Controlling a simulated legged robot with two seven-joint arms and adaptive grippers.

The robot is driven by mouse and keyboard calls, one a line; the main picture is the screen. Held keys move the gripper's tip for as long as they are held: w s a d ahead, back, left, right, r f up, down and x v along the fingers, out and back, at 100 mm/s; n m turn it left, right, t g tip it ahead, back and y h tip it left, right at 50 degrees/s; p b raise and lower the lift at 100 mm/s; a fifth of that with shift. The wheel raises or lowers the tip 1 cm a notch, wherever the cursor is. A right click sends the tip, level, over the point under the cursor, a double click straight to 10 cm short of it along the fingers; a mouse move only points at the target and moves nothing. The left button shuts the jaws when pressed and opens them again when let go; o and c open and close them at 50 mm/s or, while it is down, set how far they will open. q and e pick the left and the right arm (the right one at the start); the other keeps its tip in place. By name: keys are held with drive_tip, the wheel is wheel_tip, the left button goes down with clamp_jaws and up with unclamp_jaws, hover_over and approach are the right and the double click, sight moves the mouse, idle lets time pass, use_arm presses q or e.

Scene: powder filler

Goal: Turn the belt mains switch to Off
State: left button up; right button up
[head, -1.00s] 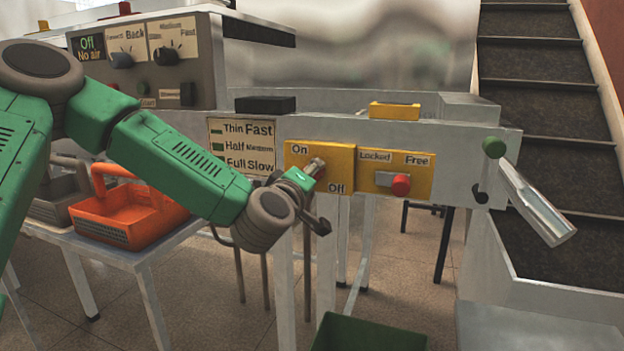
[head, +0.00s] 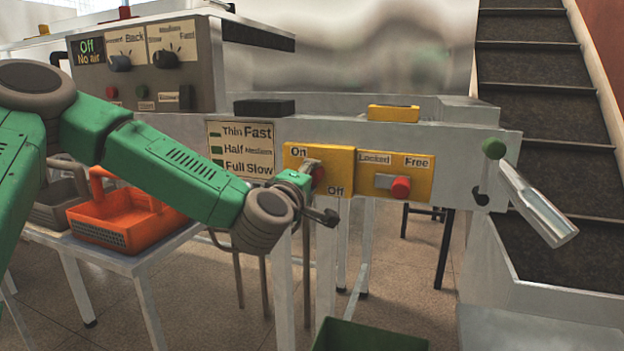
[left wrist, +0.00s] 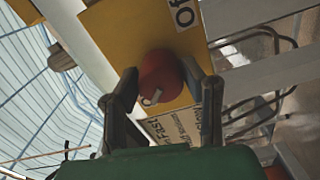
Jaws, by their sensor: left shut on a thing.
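The belt mains switch is a red knob (head: 318,174) on a yellow plate (head: 340,160) marked On at upper left and Off at lower right. My left gripper (head: 312,168) is at the knob, its fingers partly covering it in the head view. In the left wrist view the red knob (left wrist: 160,72) sits between the two fingers of my left gripper (left wrist: 160,85), which is shut on it. A small light mark shows on the knob's near side. Which label the knob points to is hard to tell. My right gripper is not in view.
To the right is a yellow plate marked Locked and Free with a red button (head: 400,187). A speed sign (head: 241,148) is left of the switch. An orange crate (head: 130,220) stands on a table, a green bin (head: 368,336) below.

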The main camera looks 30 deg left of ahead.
use_arm(q)
drive_tip(key=shift+f, duration=0.15)
drive_tip(key=o, duration=1)
drive_tip(key=shift+a, duration=0.1)
drive_tip(key=shift+o, duration=0.6)
drive_tip(key=shift+a, duration=0.1)
drive_tip(key=v, duration=0.7)
drive_tip(key=shift+s, duration=0.25)
drive_tip(key=shift+f, duration=0.15)
